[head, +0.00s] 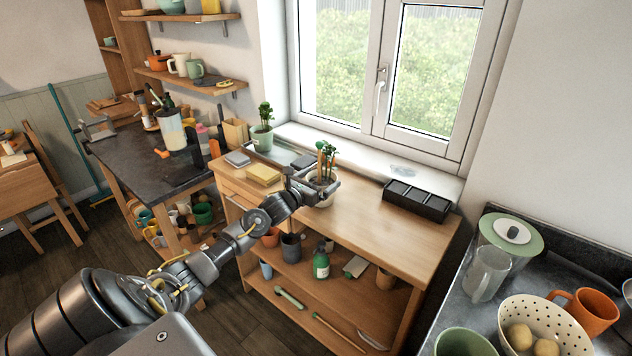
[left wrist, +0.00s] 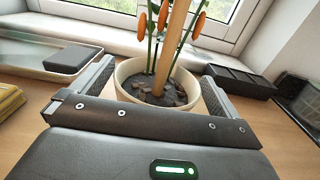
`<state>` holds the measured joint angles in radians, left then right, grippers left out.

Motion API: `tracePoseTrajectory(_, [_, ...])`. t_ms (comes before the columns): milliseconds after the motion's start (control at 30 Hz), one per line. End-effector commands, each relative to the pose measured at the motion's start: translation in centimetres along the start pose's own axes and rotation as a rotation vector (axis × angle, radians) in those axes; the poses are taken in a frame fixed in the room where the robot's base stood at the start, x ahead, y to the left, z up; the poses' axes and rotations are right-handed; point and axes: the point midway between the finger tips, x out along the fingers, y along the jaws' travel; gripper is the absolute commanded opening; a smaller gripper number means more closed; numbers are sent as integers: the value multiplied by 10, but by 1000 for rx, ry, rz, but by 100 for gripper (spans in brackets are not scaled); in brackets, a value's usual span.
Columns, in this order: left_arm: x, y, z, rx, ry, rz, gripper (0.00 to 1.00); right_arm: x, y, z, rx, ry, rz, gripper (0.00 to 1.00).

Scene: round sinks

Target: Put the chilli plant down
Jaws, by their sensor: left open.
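The chilli plant (head: 326,158) stands upright in a cream pot on the wooden workbench (head: 375,222), near the window. In the left wrist view its pot (left wrist: 128,72) is filled with dark soil and bark pieces, with a wooden stake, green stems and orange chillies (left wrist: 198,24). The top of the plant is cut off there. My left gripper (head: 315,184) is open, with one finger on each side of the pot. Its fingers also frame the pot in the left wrist view (left wrist: 158,80). The pot's lower part is mostly hidden behind the gripper. My right gripper is not in view.
A green-potted plant (head: 262,138) stands behind to the left, by a tray (head: 285,155) and yellow sponges (head: 263,174). A black compartment box (head: 416,201) sits to the right. The bench's middle and front right are clear. The window sill (head: 350,147) runs behind.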

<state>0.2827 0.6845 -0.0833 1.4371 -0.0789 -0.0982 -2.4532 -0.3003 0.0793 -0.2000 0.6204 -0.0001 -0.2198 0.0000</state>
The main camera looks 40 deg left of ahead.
Motion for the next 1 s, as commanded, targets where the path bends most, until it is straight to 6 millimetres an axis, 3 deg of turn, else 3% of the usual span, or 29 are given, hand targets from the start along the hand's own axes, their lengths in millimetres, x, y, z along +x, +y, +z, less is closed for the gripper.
tracePoseTrajectory(167, [-13,1,-1,2,1,0,100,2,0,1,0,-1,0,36])
tracePoseTrajectory(600, [-97,0,-1,2,3,-2,100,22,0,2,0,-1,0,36])
tracePoseTrajectory(800, [-116,0,0,0,1,1,100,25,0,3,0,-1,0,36])
tracePoseTrajectory(1000, [-120,0,2,0,0,0,100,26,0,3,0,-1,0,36])
